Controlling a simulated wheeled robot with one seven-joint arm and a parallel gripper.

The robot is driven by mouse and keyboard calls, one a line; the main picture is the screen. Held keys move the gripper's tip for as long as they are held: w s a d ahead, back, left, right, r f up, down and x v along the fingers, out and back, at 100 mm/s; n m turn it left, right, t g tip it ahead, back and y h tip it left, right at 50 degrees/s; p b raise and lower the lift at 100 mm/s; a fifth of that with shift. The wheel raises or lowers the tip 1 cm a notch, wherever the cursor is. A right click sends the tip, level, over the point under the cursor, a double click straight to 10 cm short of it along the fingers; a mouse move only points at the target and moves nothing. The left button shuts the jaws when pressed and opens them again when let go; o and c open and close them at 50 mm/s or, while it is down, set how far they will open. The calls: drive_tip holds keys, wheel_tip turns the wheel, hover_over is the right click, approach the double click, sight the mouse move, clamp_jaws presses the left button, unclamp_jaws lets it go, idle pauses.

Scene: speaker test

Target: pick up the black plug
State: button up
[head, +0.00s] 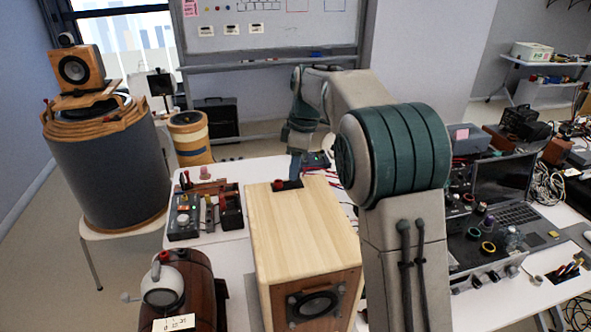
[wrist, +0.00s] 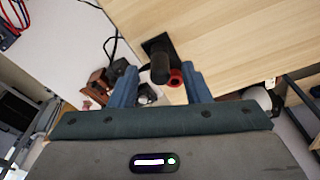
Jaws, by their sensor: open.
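The black plug (wrist: 160,68) stands up from a small dark plate (wrist: 152,43) set in the top of the wooden speaker (head: 300,225), near its far edge. A red plug (wrist: 177,79) sits right beside it; it also shows in the head view (head: 279,185). My gripper (wrist: 161,80) is open and empty. Its two blue-green fingers lie to the left and right of both plugs in the wrist view, with gaps visible. In the head view my gripper (head: 295,167) points down over the plate, and the black plug is hard to make out there.
A tray of small devices (head: 205,210) stands left of the speaker. A brown rounded device with a white top (head: 163,287) is at front left. A laptop (head: 505,190) and cluttered equipment are at right, behind my arm. Most of the speaker's top is clear.

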drive_tip(key=shift+f, duration=0.35)
clamp_jaws()
drive_tip(key=shift+r, duration=0.1)
drive_tip(key=shift+r, duration=0.5)
wheel_tip(320, 180, up, 2)
drive_tip(key=shift+r+b, duration=0.25)
drive_tip(key=shift+b, duration=0.2)
drive_tip(key=s+d+r+b, duration=0.2)
drive_tip(key=s+d+r, duration=0.2)
drive_tip(key=d+r, duration=0.3)
drive_tip(key=d, duration=0.4)
drive_tip(key=shift+r, duration=0.15)
